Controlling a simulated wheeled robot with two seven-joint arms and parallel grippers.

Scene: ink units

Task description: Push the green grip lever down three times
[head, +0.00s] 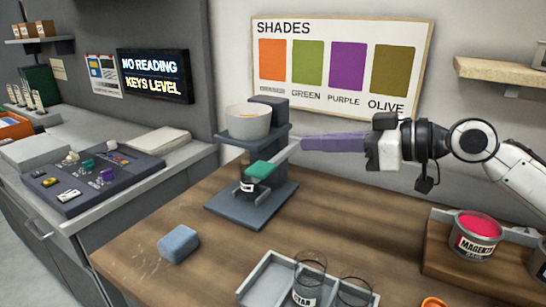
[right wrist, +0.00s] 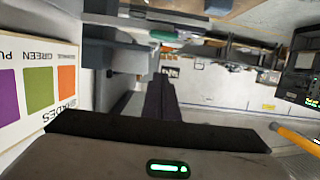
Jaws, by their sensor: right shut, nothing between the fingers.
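The green grip lever (head: 260,170) is on the front of a blue-grey dispenser stand (head: 222,208). Its grey bar (head: 285,157) slopes up to the right from the green grip. A pale round hopper (head: 248,121) sits on top of the stand, and a small dark jar with a white label (head: 247,187) is below the grip. My right gripper (head: 304,143) is shut and empty, reaching in from the right. Its tips are close to the upper end of the bar, up and right of the green grip. I cannot tell whether they touch. My left gripper is not in view.
A blue sponge (head: 178,245) lies at the front left of the wooden table. A grey tray with glass jars (head: 310,277) is at the front. A magenta paint can (head: 475,236) stands at the right. A shades chart (head: 341,64) hangs behind.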

